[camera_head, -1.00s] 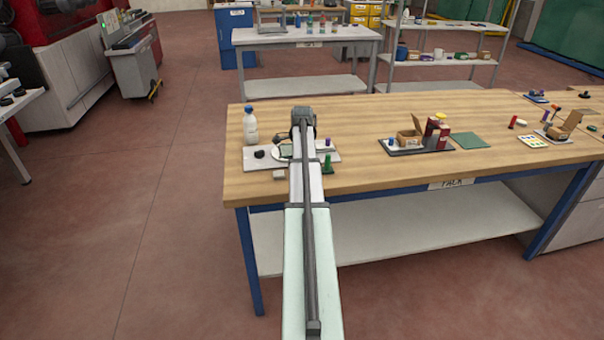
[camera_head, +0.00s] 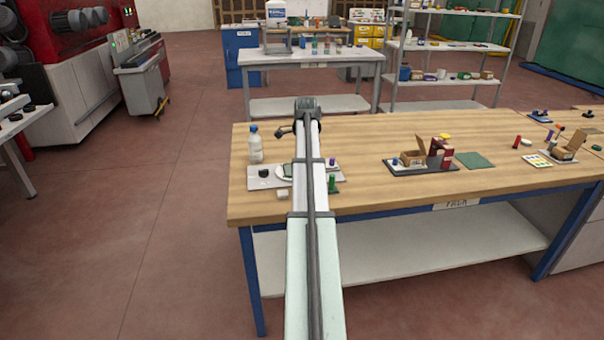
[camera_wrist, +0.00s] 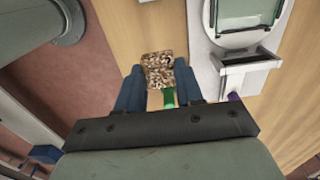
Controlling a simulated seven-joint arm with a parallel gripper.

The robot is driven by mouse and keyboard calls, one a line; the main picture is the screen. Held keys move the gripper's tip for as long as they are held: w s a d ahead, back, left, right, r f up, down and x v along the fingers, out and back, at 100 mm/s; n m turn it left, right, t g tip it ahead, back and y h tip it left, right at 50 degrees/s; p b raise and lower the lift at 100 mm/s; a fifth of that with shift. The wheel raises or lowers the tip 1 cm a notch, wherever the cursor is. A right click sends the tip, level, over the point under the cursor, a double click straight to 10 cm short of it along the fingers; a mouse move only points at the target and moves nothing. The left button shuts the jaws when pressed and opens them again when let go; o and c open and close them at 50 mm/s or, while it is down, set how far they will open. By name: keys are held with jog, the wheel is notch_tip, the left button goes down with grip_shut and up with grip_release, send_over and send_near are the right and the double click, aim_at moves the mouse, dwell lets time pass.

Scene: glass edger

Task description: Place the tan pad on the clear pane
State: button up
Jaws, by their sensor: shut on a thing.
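My gripper (camera_wrist: 160,70) is shut on the tan pad (camera_wrist: 158,62), a speckled, cork-like block held between two blue fingers. The clear pane (camera_wrist: 250,12) lies at the top right of the wrist view, on a white rounded holder. The pad is left of the pane and apart from it in that view. In the head view, the pane (camera_head: 288,170) shows partly beside my arm, on a white round plate on the wooden bench. My arm hides part of that area, and the pad cannot be made out there.
On the bench (camera_head: 400,140), a white bottle (camera_head: 255,146), a black knob (camera_head: 263,174), a small pale block (camera_head: 282,194) and a green piece (camera_head: 332,184) stand around the plate. A tray with an open box (camera_head: 416,153) is to the right, with bare wood between.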

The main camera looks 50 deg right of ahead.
jog(key=w+d+r, duration=0.1)
jog(key=w, duration=0.4)
notch_tip(320, 180, up, 2)
send_over(291, 169)
jog(key=shift+d+f, duration=0.1)
jog(key=shift+f, duration=4.65)
jog(key=shift+f, duration=0.15)
jog(key=o, duration=1)
notch_tip(291, 169, up, 12)
jog(key=shift+r, duration=0.2)
